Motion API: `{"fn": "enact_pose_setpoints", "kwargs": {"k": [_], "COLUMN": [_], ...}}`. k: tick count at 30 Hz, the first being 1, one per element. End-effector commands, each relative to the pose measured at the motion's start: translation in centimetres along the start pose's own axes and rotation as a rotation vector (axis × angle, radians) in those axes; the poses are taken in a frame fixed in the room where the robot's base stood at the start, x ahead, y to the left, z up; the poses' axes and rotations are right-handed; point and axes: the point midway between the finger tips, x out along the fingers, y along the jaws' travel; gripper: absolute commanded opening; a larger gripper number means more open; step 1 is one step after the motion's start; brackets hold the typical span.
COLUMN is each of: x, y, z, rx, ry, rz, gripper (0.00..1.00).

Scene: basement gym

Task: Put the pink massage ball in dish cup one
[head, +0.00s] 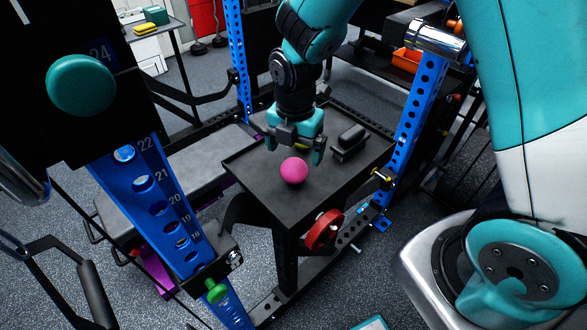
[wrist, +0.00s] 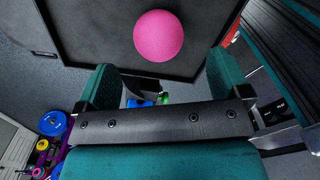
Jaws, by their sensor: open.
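The pink massage ball (head: 294,171) rests on a black, rimmed tabletop (head: 310,202). My gripper (head: 296,150) is just above and behind the ball in the head view, fingers pointing down. In the wrist view the ball (wrist: 158,36) lies beyond the fingertips, in line with the gap between them. My gripper (wrist: 164,76) is open with nothing between its teal fingers. I cannot make out dish cup one in either view.
A black block-like object (head: 351,137) sits on the same tabletop, right of my gripper. Blue perforated rack posts (head: 415,100) stand around the table. A red disc (head: 324,230) is at its front side. A grey bench (head: 190,165) lies to the left.

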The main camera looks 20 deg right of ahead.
Motion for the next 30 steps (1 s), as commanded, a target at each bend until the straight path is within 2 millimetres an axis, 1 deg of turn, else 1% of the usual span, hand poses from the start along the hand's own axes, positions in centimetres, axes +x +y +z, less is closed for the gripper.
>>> {"fn": "enact_pose_setpoints", "kwargs": {"k": [5,12,15,22,23,24,26,27,30], "x": [1.1,4.6,5.5,5.7,5.7,5.7,5.7,5.7,5.7], "y": [0.0,0.1,0.2,0.2,0.2,0.2,0.2,0.2,0.2], "z": [0.0,-0.1,-0.1,0.0,0.0,0.0,0.0,0.0,-0.1], "rx": [0.001,0.001,0.001,0.001,0.001,0.001,0.001,0.001,0.001], "ry": [0.001,0.002,0.001,0.0,0.0,0.0,0.0,0.0,0.0], "rz": [-0.002,-0.004,-0.001,0.001,0.001,0.001,0.001,0.001,0.001], "gripper": [0.95,0.95,0.95,0.95,0.92,0.83,0.69,0.6,0.38]}}
